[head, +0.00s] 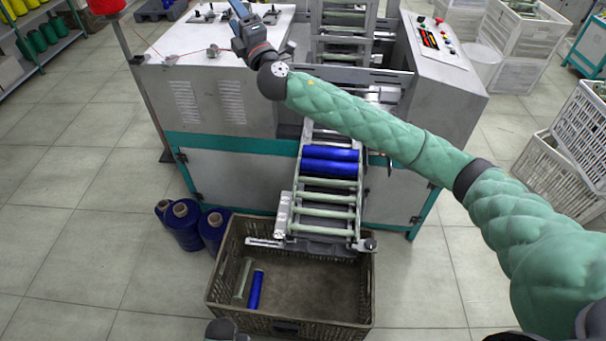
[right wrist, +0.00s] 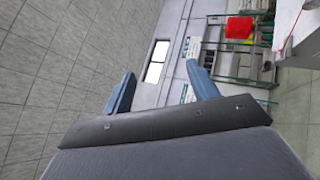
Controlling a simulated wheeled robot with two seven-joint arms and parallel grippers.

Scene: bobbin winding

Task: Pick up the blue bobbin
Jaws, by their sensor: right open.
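Two blue bobbins, an upper one (head: 330,153) and a lower one (head: 328,169), lie side by side across the sloping roller chute (head: 325,212) of the machine. Another blue bobbin (head: 256,290) lies in the crate (head: 290,327) below, beside a pale green bare bobbin (head: 242,278). My right gripper (head: 239,10) is raised over the machine's left side, well above and left of the chute. In the right wrist view its two blue fingers (right wrist: 160,74) are spread with nothing between them. My left gripper's fingers are not visible.
Large blue thread spools (head: 180,224) stand on the floor left of the crate. White crates (head: 560,170) stand at the right. The floor at left is clear. My right arm crosses above the machine.

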